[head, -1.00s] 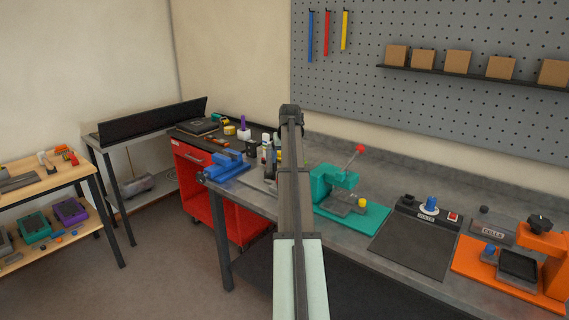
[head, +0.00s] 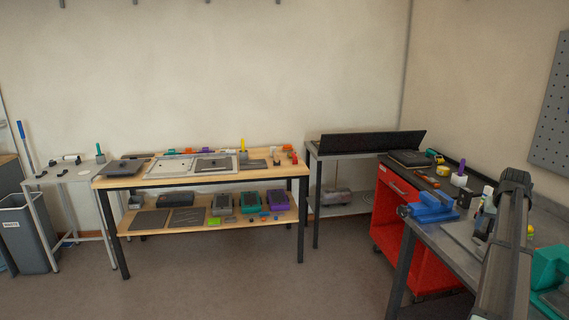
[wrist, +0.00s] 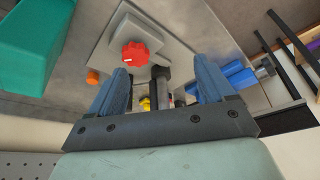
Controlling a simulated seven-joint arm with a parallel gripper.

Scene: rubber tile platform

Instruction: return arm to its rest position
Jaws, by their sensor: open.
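My arm (head: 505,245) reaches up and away at the right of the head view, over the near end of the grey workbench (head: 440,245). My gripper (wrist: 163,95) shows in the wrist view with its two blue fingers spread apart. No object sits held between the fingers. Behind them are a grey block with a red knob (wrist: 135,55) and a blue vise (wrist: 235,75). The gripper's fingertips are not clear in the head view.
The blue vise (head: 432,207) stands at the bench corner, and a teal tool (head: 550,270) stands at the right edge. A red cabinet (head: 392,215) is behind the bench. A wooden two-level table (head: 140,182) stands at the left. The floor between (head: 220,280) is clear.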

